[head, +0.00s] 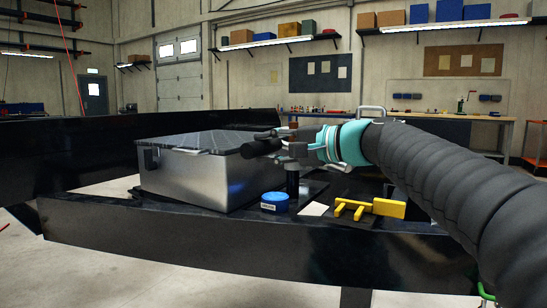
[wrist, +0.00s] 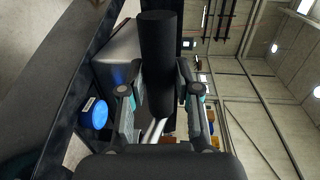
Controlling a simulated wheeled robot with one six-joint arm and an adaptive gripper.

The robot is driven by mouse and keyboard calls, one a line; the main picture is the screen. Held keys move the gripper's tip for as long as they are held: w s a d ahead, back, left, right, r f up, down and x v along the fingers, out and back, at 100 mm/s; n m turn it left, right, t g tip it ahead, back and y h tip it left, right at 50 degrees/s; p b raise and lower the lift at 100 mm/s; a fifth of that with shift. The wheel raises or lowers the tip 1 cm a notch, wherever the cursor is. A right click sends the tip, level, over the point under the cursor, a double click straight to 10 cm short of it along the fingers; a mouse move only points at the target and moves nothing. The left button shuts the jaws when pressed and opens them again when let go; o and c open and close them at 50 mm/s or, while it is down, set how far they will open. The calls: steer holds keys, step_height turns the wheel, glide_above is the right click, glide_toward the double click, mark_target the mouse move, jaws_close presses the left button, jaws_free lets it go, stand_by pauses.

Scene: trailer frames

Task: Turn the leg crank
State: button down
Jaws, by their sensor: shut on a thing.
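My gripper (head: 272,143) reaches in from the right, beside the top right edge of a metal box. In the wrist view my gripper (wrist: 160,78) has one finger on each side of a thick black cylindrical grip (wrist: 158,40), which looks like the crank's handle, and is shut on it. A pale metal rod (wrist: 153,131) shows below the grip, between the fingers. In the head view the dark grip (head: 258,148) shows at the fingertips. A short black upright post (head: 292,183) stands beneath my gripper. How the rod joins the leg is hidden.
The metal box (head: 195,180) with a dark lid stands on the black trailer frame (head: 250,245), close left of my gripper. A blue round container (head: 275,202), a white card (head: 313,209) and a yellow object (head: 370,208) lie in front. Workbenches stand behind.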

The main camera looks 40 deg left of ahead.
steer(key=shift+d+r+p, duration=0.3)
steer(key=shift+r+p, duration=0.05)
steer(key=shift+r, duration=0.45)
steer(key=shift+d+r+p, duration=0.3)
steer(key=shift+r, duration=0.45)
steer(key=shift+s, duration=0.1)
stand_by(0.3)
steer(key=c, duration=0.8)
jaws_free()
steer(key=shift+d, duration=0.1)
steer(key=shift+d, duration=0.1)
steer(key=w+d+r, duration=0.1)
steer(key=d, duration=1)
steer(key=shift+d+r, duration=0.2)
steer(key=shift+d, duration=0.1)
